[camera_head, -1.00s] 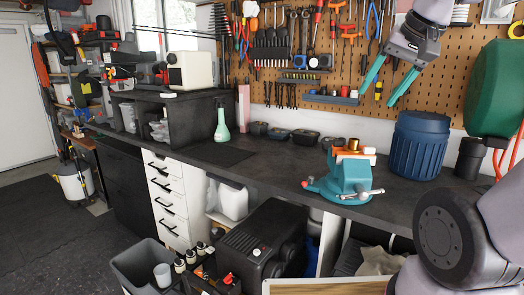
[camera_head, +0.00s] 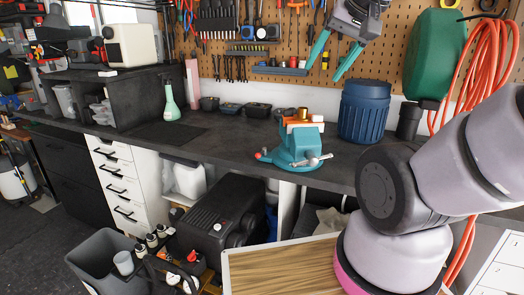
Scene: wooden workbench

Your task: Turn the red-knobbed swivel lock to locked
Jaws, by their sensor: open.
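A teal bench vise (camera_head: 300,150) stands on the dark worktop, with orange and brass parts at its top. A small red knob (camera_head: 258,155) sticks out low at the vise's left side; I take it for the swivel lock's knob. Its exact turn position is too small to tell. A metal handle bar with pale ends (camera_head: 314,161) is at the vise's front right. My gripper (camera_head: 323,73) hangs in the air above and behind the vise in the picture, with its teal fingers spread, empty and pointing down. It is well apart from the red knob.
A blue ribbed bin (camera_head: 364,112) and a black cup (camera_head: 408,121) stand right of the vise. Small black trays (camera_head: 231,108) and a green spray bottle (camera_head: 171,103) stand to its left. A tool-hung pegboard (camera_head: 280,50) is behind. A wooden-topped box (camera_head: 275,270) is in front below.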

